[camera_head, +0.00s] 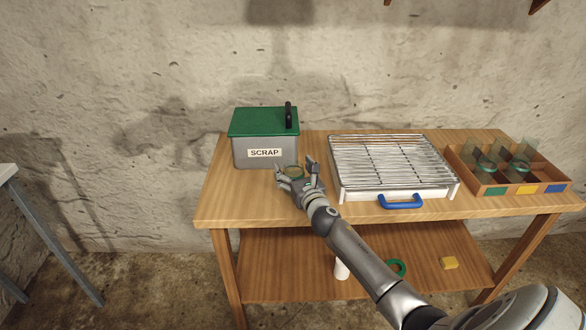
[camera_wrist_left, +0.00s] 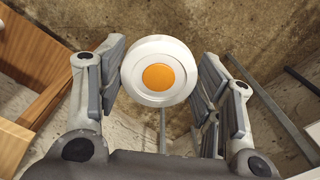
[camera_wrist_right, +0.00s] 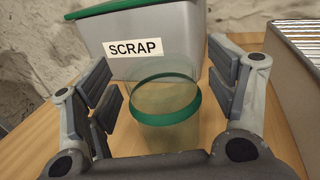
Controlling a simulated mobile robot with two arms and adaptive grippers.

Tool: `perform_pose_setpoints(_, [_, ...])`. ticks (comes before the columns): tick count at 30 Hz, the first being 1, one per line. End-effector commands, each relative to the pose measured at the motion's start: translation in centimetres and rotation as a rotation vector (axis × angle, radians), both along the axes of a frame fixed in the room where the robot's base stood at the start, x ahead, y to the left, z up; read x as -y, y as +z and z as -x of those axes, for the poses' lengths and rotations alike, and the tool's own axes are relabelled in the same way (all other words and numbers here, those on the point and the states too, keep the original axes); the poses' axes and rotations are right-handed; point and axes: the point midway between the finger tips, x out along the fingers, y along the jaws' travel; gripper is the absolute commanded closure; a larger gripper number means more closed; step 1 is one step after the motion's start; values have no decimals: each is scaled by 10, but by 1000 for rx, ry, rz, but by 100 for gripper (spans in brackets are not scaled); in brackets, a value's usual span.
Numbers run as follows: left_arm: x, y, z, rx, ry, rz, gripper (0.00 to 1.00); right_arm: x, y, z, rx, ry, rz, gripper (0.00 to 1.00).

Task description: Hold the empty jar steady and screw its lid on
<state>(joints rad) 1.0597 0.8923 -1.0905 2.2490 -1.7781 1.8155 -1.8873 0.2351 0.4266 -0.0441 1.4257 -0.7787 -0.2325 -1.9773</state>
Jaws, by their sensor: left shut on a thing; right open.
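A clear glass jar with a green band (camera_wrist_right: 165,112) stands on the wooden table in front of the scrap bin. It also shows in the head view (camera_head: 292,171). My right gripper (camera_wrist_right: 160,100) is open, with a finger on each side of the jar; I cannot tell whether they touch it. In the left wrist view, my left gripper (camera_wrist_left: 160,85) is shut on a white round lid-like piece (camera_wrist_left: 160,50) with an orange centre. The left gripper is out of the head view.
The grey scrap bin (camera_head: 255,152) with a green lid stands behind the jar. A wire rack on a tray (camera_head: 392,165) is right of it. A divided box (camera_head: 510,187) with glass jars is far right. A green ring (camera_head: 396,268) and a yellow block (camera_head: 449,263) lie on the lower shelf.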

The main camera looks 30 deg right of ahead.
Motion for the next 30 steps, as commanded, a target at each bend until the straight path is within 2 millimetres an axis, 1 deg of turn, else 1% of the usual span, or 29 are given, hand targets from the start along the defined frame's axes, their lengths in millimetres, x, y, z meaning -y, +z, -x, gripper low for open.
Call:
perform_pose_setpoints(4, [0,0,0,0,0,0,53,1,0,-7,0,0,0,22])
perform_pose_setpoints(12, [0,0,0,0,0,0,53,2,0,-8,-1,0,0,22])
perform_pose_setpoints(13, [0,0,0,0,0,0,53,2,0,-8,-1,0,0,23])
perform_pose_setpoints(25, [0,0,0,0,0,0,53,2,0,-8,-1,0,0,75])
perform_pose_setpoints(26, [0,0,0,0,0,0,53,2,0,-8,-1,0,0,77])
perform_pose_setpoints(30, [0,0,0,0,0,0,53,2,0,-8,-1,0,0,78])
